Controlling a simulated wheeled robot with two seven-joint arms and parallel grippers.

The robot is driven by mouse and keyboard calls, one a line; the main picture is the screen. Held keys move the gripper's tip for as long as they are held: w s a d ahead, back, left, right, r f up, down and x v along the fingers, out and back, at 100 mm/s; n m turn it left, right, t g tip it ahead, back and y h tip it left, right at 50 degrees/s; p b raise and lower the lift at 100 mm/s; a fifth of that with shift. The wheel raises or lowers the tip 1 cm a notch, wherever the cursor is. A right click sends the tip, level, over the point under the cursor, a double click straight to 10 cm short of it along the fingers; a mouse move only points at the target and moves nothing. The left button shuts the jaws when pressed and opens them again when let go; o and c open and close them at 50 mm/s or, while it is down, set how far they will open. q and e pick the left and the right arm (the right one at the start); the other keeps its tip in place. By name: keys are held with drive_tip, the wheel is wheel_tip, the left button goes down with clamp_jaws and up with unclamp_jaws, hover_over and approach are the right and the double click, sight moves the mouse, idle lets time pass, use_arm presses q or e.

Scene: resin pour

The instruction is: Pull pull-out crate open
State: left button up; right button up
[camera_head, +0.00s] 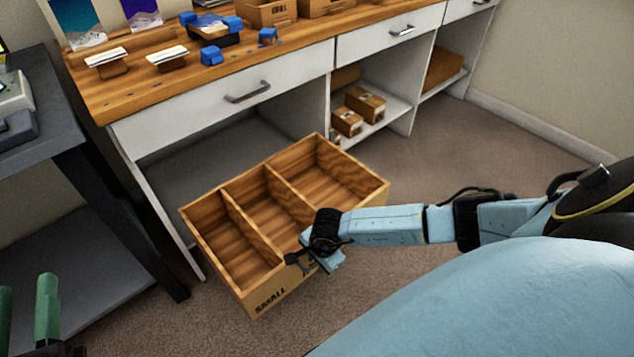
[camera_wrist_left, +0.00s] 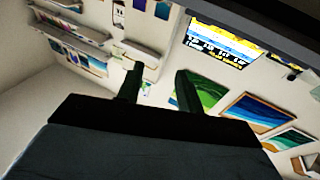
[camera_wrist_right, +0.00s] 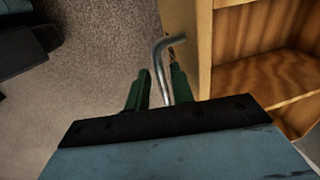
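The pull-out crate (camera_head: 312,235) is a wooden box with three empty compartments and "SMALL" on its front. In the head view it stands well out from the bay under the white bench. My right gripper (camera_head: 318,262) is at the crate's front face. In the right wrist view, the crate's grey metal handle (camera_wrist_right: 163,60) runs between the green fingers of my right gripper (camera_wrist_right: 160,85). The handle lies close to the right finger, with a gap to the left one. My left gripper (camera_head: 26,310) is at the lower left, its fingers (camera_wrist_left: 157,85) apart and empty.
The bench's wooden top (camera_head: 130,85) holds blue parts and cards. A closed drawer (camera_head: 240,95) is above the crate. Small boxes (camera_head: 365,105) sit on a shelf to the right. A dark table (camera_head: 45,130) stands at left. Carpet (camera_head: 440,160) is clear right of the crate.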

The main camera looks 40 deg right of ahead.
drive_tip(key=shift+o, duration=0.7)
use_arm(q)
drive_tip(key=shift+f, duration=0.1)
use_arm(e)
drive_tip(key=shift+r, duration=0.1)
